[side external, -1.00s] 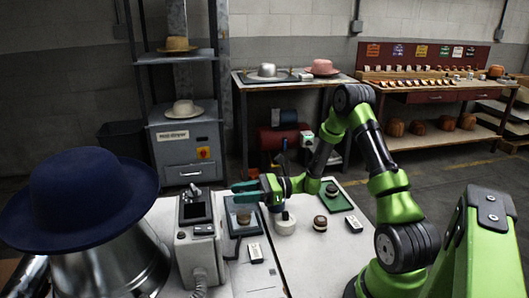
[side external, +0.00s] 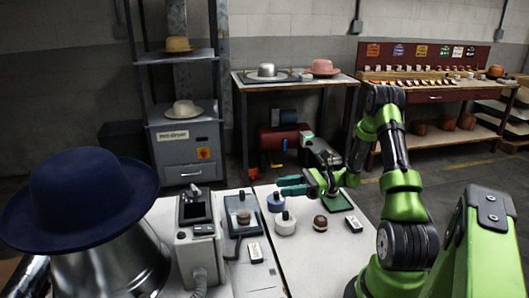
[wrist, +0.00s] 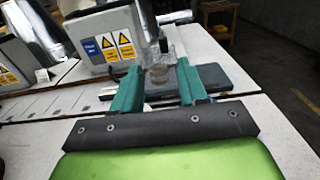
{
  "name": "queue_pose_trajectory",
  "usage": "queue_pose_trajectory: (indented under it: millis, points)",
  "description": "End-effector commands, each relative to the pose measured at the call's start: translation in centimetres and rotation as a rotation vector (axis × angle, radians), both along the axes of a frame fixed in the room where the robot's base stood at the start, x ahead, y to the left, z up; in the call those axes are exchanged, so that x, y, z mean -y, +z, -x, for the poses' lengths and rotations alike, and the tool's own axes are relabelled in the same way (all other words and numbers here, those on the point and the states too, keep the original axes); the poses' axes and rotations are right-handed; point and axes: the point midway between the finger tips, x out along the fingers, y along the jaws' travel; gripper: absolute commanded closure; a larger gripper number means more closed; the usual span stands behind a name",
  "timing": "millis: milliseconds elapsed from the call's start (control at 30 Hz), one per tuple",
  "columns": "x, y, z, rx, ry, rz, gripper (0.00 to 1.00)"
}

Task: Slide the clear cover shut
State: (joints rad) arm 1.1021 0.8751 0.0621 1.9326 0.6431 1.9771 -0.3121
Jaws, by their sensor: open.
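The clear cover (wrist: 160,55) shows in the wrist view as a see-through box with a dark upright knob. It sits on a dark base plate (wrist: 225,77), beside a light grey machine with warning labels. A brownish round thing shows through it. In the side view the base plate (side external: 239,225) lies right of the machine with the screen; the cover's edges are too faint there to tell how far it is slid. My gripper (side external: 281,186) is open and empty, its teal fingers pointing left, apart from the cover. In the wrist view the cover shows beyond and between the fingertips (wrist: 156,80).
A blue cylinder (side external: 277,205) and a white cylinder (side external: 285,226) stand close by my fingers. A brown round piece (side external: 320,223) and a green mat (side external: 341,204) lie to the right. The grey machine (side external: 199,245) borders the plate on the left.

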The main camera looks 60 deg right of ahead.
Motion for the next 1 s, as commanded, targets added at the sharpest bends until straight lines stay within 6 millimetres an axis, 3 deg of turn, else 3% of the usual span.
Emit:
queue_pose_trajectory:
  millis: [233, 667, 767, 833, 1000]
  points:
    - [2.2, 0.0, 2.1, 0.000, 0.000, 0.000, 0.57]
    - [2.2, 0.2, 2.4, 0.001, 0.010, 0.009, 0.57]
    - [0.7, 1.1, 1.9, -0.003, 0.072, 0.066, 0.57]
    - [-1.4, 2.3, 1.6, -0.006, 0.157, 0.150, 0.57]
    - [-8.3, 5.5, 1.9, 0.004, 0.441, 0.466, 0.57]
